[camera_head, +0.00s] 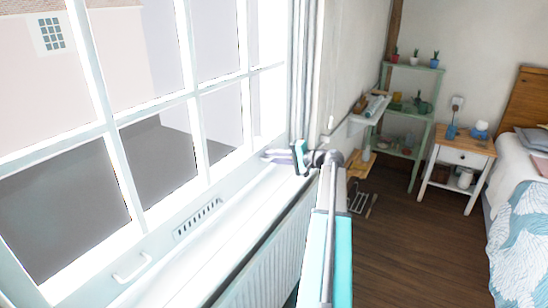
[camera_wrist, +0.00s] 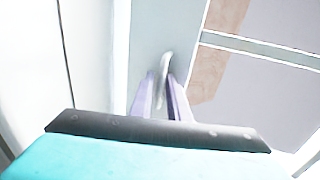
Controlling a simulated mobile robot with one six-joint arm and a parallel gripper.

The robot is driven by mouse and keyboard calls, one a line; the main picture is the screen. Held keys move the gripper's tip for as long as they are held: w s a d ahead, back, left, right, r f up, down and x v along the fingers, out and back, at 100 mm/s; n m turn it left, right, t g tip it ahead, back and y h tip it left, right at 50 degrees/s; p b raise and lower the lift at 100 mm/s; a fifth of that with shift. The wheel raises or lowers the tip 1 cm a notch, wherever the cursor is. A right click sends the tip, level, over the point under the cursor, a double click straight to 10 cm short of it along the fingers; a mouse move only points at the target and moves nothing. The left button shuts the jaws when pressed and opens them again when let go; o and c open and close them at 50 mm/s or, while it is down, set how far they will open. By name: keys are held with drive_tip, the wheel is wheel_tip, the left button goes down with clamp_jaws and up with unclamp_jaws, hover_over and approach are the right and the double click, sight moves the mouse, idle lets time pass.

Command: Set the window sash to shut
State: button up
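The white window sash (camera_head: 195,135) with several panes fills the left of the head view. I cannot tell from these frames how far it stands open. A small white pull handle (camera_head: 132,268) is low on the frame at the lower left. My gripper (camera_head: 268,155) is at the right end of the window, above the sill, pointing left at the frame. In the wrist view, its two pale purple fingers (camera_wrist: 162,95) reach toward a white upright member, with a slim pale lever-like handle (camera_wrist: 165,66) between their tips. Whether they grip it is unclear.
A white sill (camera_head: 190,270) and a radiator (camera_head: 270,270) run below the window. A green shelf (camera_head: 425,115) with small plants, a white nightstand (camera_head: 463,157) and a bed (camera_head: 525,235) stand to the right. The wooden floor (camera_head: 400,255) between is mostly clear.

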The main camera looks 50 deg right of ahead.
clamp_jaws()
idle(1.4)
